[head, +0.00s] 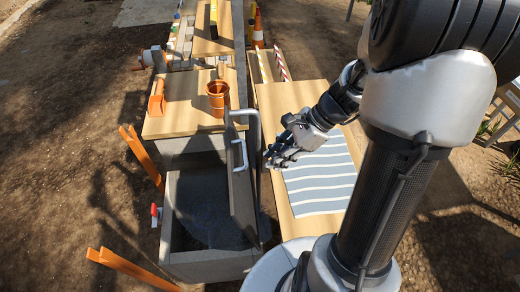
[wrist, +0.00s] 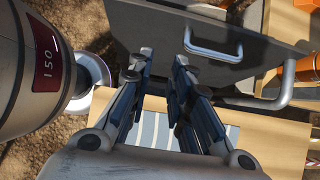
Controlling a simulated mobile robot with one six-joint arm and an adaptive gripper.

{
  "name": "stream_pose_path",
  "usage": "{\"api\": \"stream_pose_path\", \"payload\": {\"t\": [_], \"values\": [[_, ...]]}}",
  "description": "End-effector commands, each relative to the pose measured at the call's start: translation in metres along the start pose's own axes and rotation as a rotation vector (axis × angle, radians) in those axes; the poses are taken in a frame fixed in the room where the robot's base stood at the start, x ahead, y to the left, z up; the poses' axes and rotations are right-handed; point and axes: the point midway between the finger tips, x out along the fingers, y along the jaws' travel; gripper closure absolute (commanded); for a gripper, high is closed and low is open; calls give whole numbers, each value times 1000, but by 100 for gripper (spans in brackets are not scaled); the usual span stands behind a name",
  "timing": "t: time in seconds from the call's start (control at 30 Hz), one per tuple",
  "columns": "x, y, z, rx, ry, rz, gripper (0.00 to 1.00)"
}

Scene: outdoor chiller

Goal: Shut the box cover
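The dark grey box (head: 211,262) stands open at the lower left of the head view, its inside visible. Its cover (head: 241,195) is raised nearly upright along the box's right side. A pale handle (head: 239,155) is on the cover; in the wrist view the cover (wrist: 160,25) fills the upper middle, with its handle (wrist: 213,47) right of centre. My gripper (head: 272,157) is just right of the raised cover. In the wrist view my gripper (wrist: 165,60) is open, its fingers apart with nothing between them, pointing towards the cover. Contact with the cover cannot be told.
A wooden table (head: 291,97) with a striped mat (head: 318,178) lies under my gripper. Behind the box, a wooden counter (head: 190,117) holds an orange-brown pot (head: 217,98). A curved grey rail (head: 243,114) rises near the cover. Orange posts (head: 142,158) stand at the left.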

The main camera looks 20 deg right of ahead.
Motion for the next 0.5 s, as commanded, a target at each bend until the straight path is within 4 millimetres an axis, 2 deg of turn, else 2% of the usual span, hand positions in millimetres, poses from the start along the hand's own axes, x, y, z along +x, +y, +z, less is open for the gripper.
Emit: {"api": "stream_pose_path", "payload": {"t": [0.03, 0.23, 0.4, 0.5], "values": [[12, 2, -1, -1, -1, 6, 87], [57, 2, -2, -5, 0, 8, 100], [91, 2, -2, -6, 1, 7, 100], [101, 2, 12, -10, 2, 5, 100]]}}
